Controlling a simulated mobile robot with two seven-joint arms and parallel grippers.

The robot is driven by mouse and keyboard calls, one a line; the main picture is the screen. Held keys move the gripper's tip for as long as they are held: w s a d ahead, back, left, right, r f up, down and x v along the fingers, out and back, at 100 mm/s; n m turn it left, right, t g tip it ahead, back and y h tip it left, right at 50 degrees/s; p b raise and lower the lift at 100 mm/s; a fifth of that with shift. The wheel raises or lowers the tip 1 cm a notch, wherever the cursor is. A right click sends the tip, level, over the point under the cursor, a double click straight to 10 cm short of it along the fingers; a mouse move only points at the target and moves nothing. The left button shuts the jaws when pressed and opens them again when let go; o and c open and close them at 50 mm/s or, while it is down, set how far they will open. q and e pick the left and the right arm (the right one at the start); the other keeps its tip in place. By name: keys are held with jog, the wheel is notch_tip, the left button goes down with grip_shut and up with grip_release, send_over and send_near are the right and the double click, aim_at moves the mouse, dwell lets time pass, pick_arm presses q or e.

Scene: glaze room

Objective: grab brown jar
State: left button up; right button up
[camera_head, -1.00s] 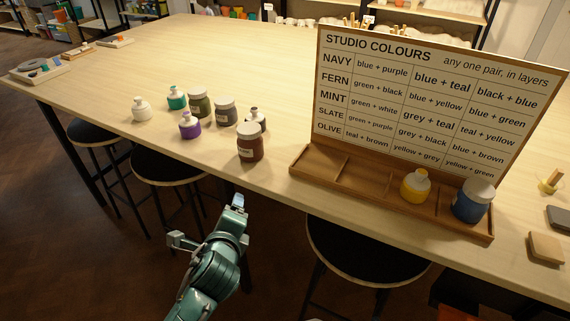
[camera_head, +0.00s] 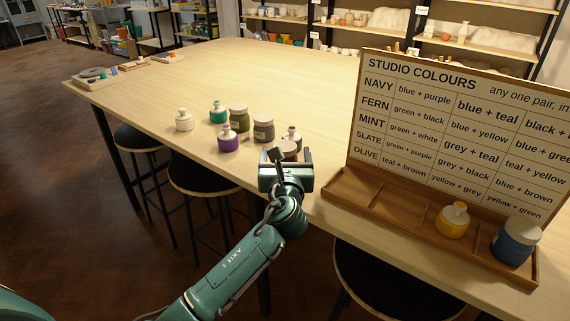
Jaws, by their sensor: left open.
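The brown jar (camera_head: 289,146) stands on the table near its front edge. Only its pale lid shows, since my left gripper hides the body. My left gripper (camera_head: 286,157) is open at the jar, with a finger to the left and another to the right of it. I cannot tell whether the fingers touch the jar. My right gripper is out of view.
At right, a wooden rack (camera_head: 390,206) holds a yellow bottle (camera_head: 452,221) and blue jar (camera_head: 514,241).

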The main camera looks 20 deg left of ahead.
aim_at(285, 143)
pick_arm(q)
jog(key=shift+x, duration=2.7)
jog(key=shift+f, duration=0.1)
jog(key=shift+c, duration=0.6)
jog(key=c, duration=1.2)
